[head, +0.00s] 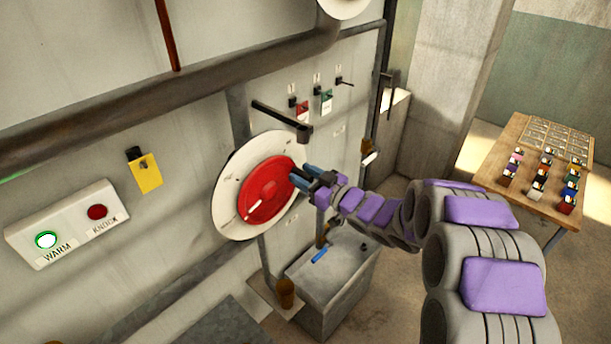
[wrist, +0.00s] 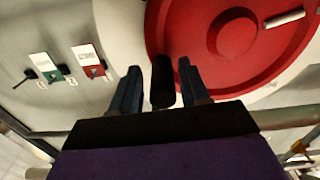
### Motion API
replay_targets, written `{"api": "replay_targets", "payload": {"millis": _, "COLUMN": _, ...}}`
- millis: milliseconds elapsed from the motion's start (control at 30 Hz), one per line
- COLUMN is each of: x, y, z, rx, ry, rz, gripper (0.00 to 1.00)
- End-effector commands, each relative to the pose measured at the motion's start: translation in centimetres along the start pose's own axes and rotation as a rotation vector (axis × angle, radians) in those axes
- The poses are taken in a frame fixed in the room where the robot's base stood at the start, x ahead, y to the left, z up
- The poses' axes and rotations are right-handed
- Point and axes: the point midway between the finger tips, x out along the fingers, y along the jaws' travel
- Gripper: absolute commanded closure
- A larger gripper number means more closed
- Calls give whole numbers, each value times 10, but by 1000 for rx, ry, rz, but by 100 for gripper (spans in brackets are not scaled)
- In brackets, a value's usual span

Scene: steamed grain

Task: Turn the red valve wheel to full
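The red valve wheel (head: 266,192) is mounted on a round white plate (head: 226,205) on the wall. A white pointer mark (head: 253,210) on the wheel points to the lower left in the head view. The wheel (wrist: 205,55) fills the top right of the wrist view, with the pointer mark (wrist: 284,19) at right. A black handle peg (wrist: 162,82) stands out near the wheel's edge. My gripper (head: 299,176) is at the wheel's right edge. Its blue fingers (wrist: 158,66) are on either side of the peg, with a visible gap at each side.
A dark pipe lever (head: 285,122) juts out above the wheel. A panel with a lit WARM button (head: 46,240) and a red KNOCK button (head: 97,212) is at left. A grey box (head: 340,275) stands below. A wooden table (head: 500,150) is at right.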

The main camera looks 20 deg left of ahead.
Motion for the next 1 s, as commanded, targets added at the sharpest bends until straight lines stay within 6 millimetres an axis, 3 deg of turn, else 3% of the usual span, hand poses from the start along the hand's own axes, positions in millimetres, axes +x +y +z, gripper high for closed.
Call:
{"api": "replay_targets", "payload": {"millis": 467, "x": -1, "y": 1, "z": 1, "rx": 2, "ry": -1, "rz": 0, "gripper": 100}}
{"api": "replay_targets", "payload": {"millis": 1000, "x": -4, "y": 5, "z": -1, "rx": -20, "ry": 0, "rz": 2, "gripper": 100}}
